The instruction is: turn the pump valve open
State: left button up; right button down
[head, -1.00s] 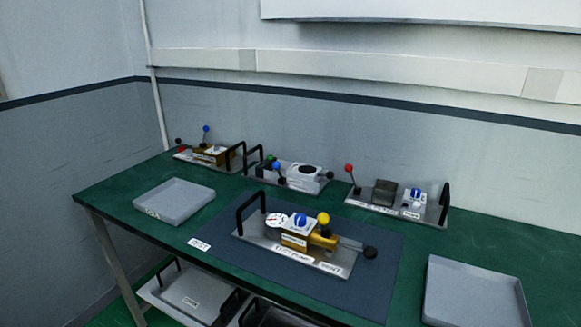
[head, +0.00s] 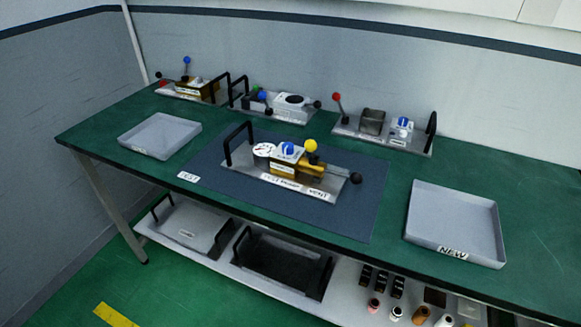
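The test pump unit (head: 285,178) sits on the dark blue mat in the middle of the green bench. It has a metal base plate, a round white gauge, a brass body, a blue knob (head: 287,149) and a yellow ball-topped handle (head: 310,146). A lever with a black ball (head: 355,178) points right, near a label reading VENT. A black carry handle (head: 237,145) stands at its left end. I cannot tell which part is the pump valve or how it is set. Neither of my grippers shows in the head view.
Grey trays stand left (head: 160,135) and right (head: 455,222), the right one labelled NEW. Three more units line the back: left (head: 193,90), middle (head: 283,103) and right (head: 385,132). A lower shelf (head: 205,262) holds plates and small bottles.

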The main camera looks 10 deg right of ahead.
aim_at(288, 148)
jog(key=z, duration=0.05)
jog(key=k, duration=0.55)
jog(key=u, duration=1)
jog(key=i, duration=1.5)
jog(key=z, duration=0.9)
